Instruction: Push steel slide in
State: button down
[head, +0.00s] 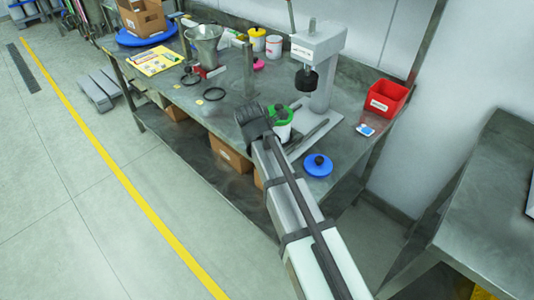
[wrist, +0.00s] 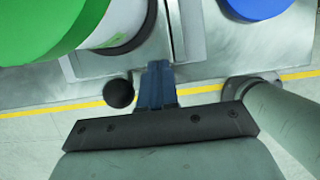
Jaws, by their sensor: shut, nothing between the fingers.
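A white drum with a green lid (head: 284,112) stands on the steel bench, partly hidden behind my gripper (head: 253,122). In the wrist view the green lid (wrist: 40,25) and the white drum body (wrist: 115,22) fill the upper left. My gripper (wrist: 158,68) is shut and empty, its blue-grey fingers just right of a round black knob (wrist: 119,93). A narrow metal strip (wrist: 180,30) runs up beyond the fingertips. I cannot tell whether the strip or the knobbed part is the steel slide, nor whether the fingers touch either.
A grey press (head: 318,60) stands behind the drum. A blue lid (head: 318,164) lies to the right, with a red bin (head: 386,98) farther back. Open floor lies before the bench.

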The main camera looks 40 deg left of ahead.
aim_at(285, 125)
jog(key=w, duration=1.3)
jog(key=shift+f, duration=0.1)
jog(key=s, duration=0.4)
jog(key=shift+s+d, duration=0.1)
jog(key=shift+s, duration=0.1)
jog(key=v, duration=1)
jog(key=shift+w, duration=0.3)
